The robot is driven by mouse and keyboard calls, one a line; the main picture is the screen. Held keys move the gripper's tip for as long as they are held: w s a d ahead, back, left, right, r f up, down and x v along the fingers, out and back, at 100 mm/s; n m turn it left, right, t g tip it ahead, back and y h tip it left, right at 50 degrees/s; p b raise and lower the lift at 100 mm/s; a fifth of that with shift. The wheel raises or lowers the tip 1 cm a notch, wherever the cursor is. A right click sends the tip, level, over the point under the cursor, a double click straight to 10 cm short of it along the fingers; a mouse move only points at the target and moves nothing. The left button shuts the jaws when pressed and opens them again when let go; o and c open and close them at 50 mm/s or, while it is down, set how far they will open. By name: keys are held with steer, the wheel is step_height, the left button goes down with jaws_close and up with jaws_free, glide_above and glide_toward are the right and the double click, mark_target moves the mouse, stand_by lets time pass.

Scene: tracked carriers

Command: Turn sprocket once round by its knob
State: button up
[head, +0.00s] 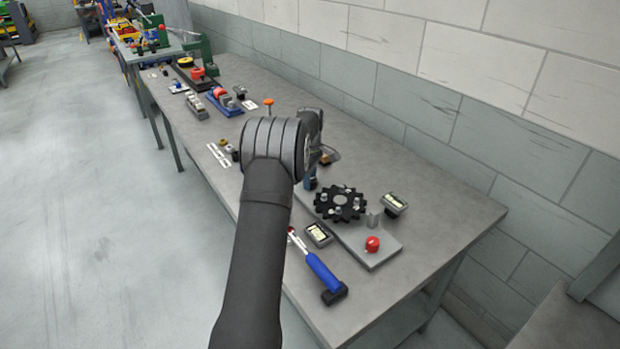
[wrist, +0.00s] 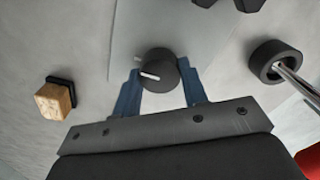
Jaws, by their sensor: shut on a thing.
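The black toothed sprocket (head: 340,203) lies flat on a grey base plate (head: 385,250), with several pale posts or bolts on its face. Part of its dark toothed edge shows at the top of the wrist view (wrist: 249,4). A round black knob (wrist: 158,66) with a white line sits between the blue fingers of my gripper (wrist: 160,70), which is shut on it. The white line points left. In the head view my gripper (head: 310,182) is just left of the sprocket, mostly behind my wrist, and the knob is hidden there.
A blue-handled tool (head: 322,272) lies in front. A wooden block (wrist: 55,98) and a black ring (wrist: 274,61) flank my gripper.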

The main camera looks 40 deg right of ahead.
stand_by(0.4)
steer(key=o, duration=1)
step_height(320, 180, up, 17)
steer(key=shift+r, duration=0.2)
step_height(320, 180, down, 18)
steer(key=shift+r, duration=0.25)
stand_by(0.4)
